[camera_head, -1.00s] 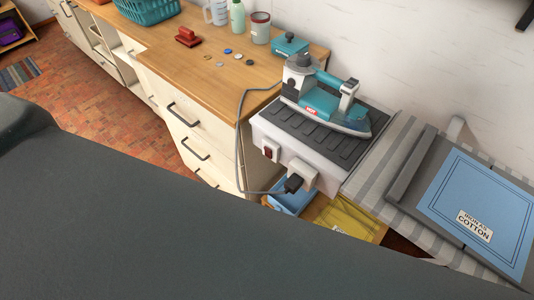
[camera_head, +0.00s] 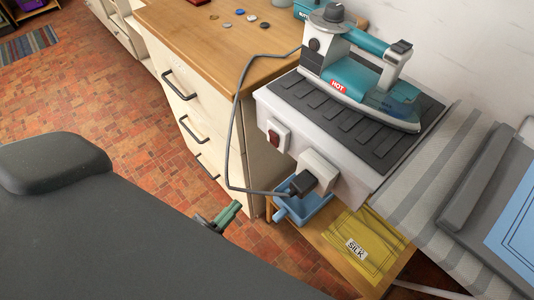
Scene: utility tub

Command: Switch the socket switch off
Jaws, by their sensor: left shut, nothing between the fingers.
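The socket switch (camera_head: 274,139) is a dark red rocker on a white plate, on the front face of the white iron stand (camera_head: 345,185). Which way the rocker is tipped is too small to tell. To its lower right, a black plug (camera_head: 304,183) sits in a white socket (camera_head: 317,172). A teal iron (camera_head: 360,77) marked HOT rests on the stand's dark ribbed top. My left gripper (camera_head: 231,212) shows as small green fingers, shut and empty, below and left of the switch and apart from it. My right gripper is not in view.
A grey cord (camera_head: 230,145) loops from the plug up past the drawer cabinet (camera_head: 205,125). A blue tray (camera_head: 300,207) and a yellow SILK packet (camera_head: 358,243) lie on a shelf below. A striped ironing board (camera_head: 425,170) adjoins the stand on the right.

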